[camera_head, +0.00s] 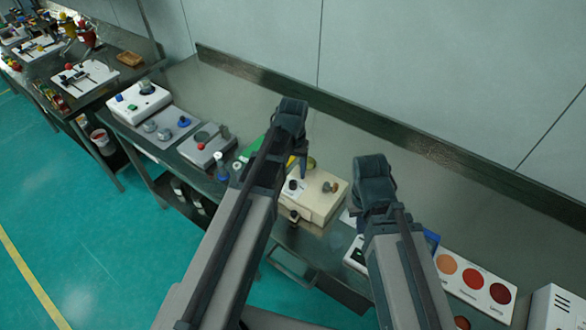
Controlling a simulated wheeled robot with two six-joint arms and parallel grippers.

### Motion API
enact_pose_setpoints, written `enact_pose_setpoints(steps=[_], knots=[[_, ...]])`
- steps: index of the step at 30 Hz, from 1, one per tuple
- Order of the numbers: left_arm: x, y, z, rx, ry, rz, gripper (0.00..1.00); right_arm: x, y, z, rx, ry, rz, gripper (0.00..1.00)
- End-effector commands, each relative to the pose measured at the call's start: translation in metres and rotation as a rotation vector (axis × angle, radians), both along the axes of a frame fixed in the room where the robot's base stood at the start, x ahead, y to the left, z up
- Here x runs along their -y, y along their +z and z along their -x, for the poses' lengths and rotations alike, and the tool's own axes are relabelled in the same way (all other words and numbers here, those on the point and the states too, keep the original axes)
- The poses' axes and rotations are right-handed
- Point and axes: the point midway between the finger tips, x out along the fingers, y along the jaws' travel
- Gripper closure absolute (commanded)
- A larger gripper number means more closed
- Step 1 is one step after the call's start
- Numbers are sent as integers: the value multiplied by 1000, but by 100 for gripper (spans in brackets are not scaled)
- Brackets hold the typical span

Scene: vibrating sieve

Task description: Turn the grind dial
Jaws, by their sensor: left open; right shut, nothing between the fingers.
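A cream box (322,207) stands on the bench between my two arms. A round brown-grey knob (330,186) and a dark knob (293,185) show on its top. I cannot tell for sure which one is the grind dial. My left gripper (302,168) is open at the back left of the box, mostly hidden by its own arm. I cannot tell whether it touches anything. My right gripper (377,202) is shut and empty, to the right of the box and apart from the knobs.
White and grey units with knobs (206,147) stand to the left on the metal bench (262,92). A white panel with coloured discs (473,279) lies to the right. A raised dark edge (390,131) runs along the wall. Green floor (75,210) is clear at the left.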

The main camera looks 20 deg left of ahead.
Motion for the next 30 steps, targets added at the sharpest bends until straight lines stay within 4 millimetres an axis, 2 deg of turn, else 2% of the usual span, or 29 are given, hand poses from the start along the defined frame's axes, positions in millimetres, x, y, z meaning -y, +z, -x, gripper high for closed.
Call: enact_pose_setpoints(steps=[1,9,15,20,30], knots=[[0,16,0,0,0,0,37,0,16,0,0,-2,0,100],[0,57,0,0,0,0,37,0,57,0,1,-11,-2,100],[0,79,0,0,0,0,37,0,79,0,0,-13,-2,100],[0,84,0,0,0,0,37,0,84,0,0,-13,-2,100],[3,77,4,-1,-6,-2,37,0,77,0,-1,-12,-2,100]])
